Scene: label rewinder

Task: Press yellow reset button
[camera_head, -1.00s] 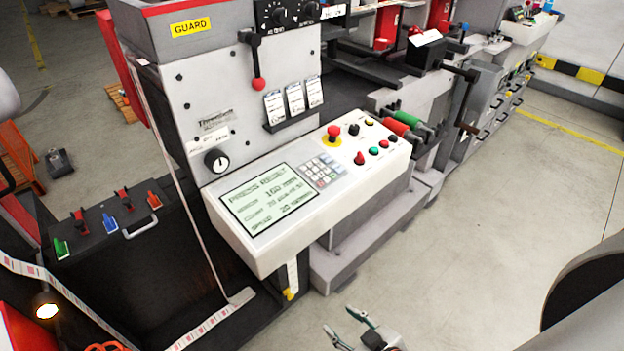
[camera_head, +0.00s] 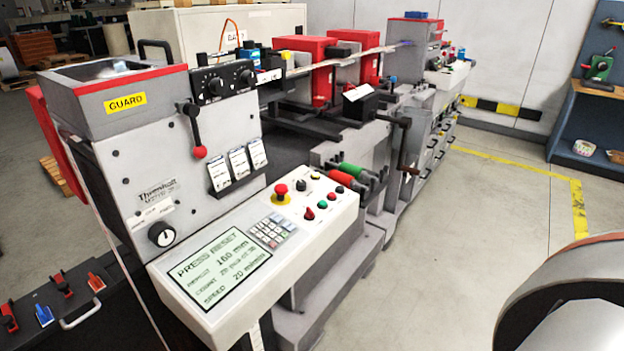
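Nothing covers the button. Neither of my grippers shows in this view.
A red mushroom stop (camera_head: 281,189) on a yellow base, a keypad (camera_head: 271,231), and red, green and black knobs share the panel. Red and green handles (camera_head: 350,170) and a crank (camera_head: 404,140) stand behind it.

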